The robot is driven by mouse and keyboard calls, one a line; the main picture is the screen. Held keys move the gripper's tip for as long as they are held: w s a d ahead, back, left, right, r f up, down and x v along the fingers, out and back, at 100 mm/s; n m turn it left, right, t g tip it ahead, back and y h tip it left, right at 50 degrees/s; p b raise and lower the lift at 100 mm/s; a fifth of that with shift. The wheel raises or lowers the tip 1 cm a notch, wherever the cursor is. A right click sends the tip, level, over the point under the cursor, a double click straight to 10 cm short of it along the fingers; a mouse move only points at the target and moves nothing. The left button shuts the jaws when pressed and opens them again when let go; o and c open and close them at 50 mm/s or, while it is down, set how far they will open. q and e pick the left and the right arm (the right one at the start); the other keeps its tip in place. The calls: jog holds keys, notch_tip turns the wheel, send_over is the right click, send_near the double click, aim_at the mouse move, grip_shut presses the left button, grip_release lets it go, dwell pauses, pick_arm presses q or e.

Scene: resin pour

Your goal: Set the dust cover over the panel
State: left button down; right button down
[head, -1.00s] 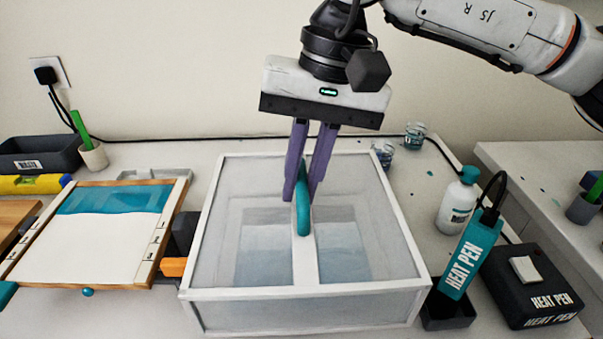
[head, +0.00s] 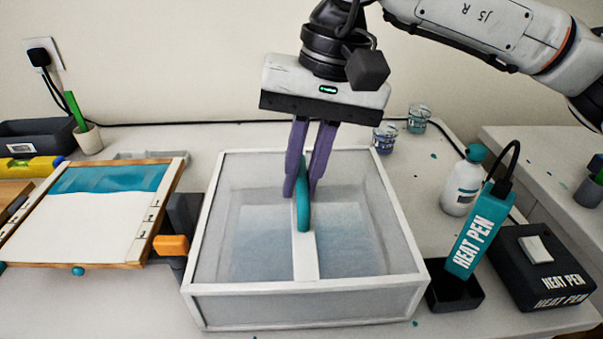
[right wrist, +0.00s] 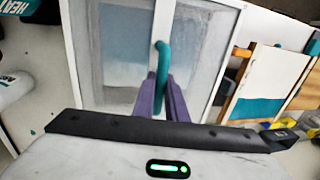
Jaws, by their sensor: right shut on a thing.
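The dust cover (head: 304,286) is a clear box with a white frame, a white centre bar and a teal handle (head: 304,205). My right gripper (head: 302,190) is shut on the handle from above. The handle and gripper (right wrist: 163,85) also show in the right wrist view. The cover looks level; I cannot tell whether its lower rim clears the table. The panel (head: 75,223), a white board with a teal band in a wooden frame, lies left of the cover, apart from it. My left gripper is not in view.
An orange and dark clamp-like part (head: 172,245) stands between the panel and cover. Right of the cover are a teal heat pen (head: 475,240) in its stand, a black box (head: 540,270) and a white bottle (head: 462,185). Two small cups (head: 385,138) stand behind.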

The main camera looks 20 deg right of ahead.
jog(key=c, duration=1.7)
grip_release()
